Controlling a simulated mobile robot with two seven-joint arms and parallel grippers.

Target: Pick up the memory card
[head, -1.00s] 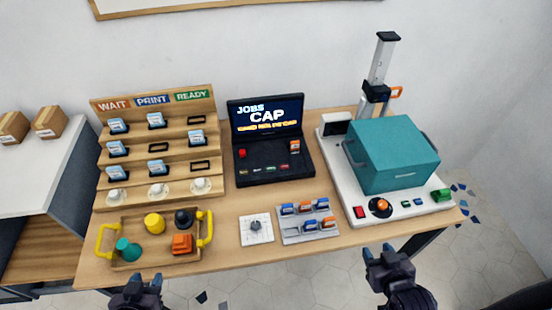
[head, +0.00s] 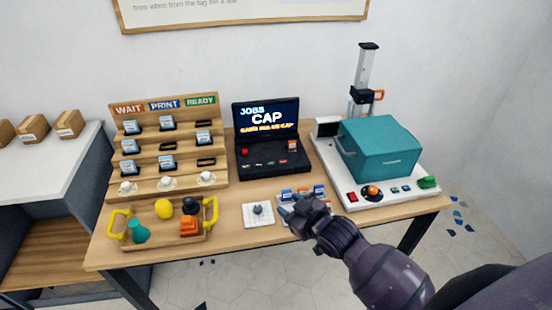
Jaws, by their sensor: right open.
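Several small blue and orange cards (head: 303,194), which look like memory cards, stand in a grey holder (head: 334,217) at the middle front of the table. I cannot tell which one the task means. My right gripper (head: 296,209) is open over the left and front part of the holder and hides its front row. Its arm reaches in from the lower right. I cannot tell whether the fingers touch a card. My left gripper is out of view.
A white pad with a grey knob (head: 258,210) lies left of the holder. Behind is a black console (head: 268,160) with a lit screen. A teal press (head: 378,147) stands right, a wooden tiered rack (head: 166,112) left. A yellow-handled tray (head: 160,243) is at front left.

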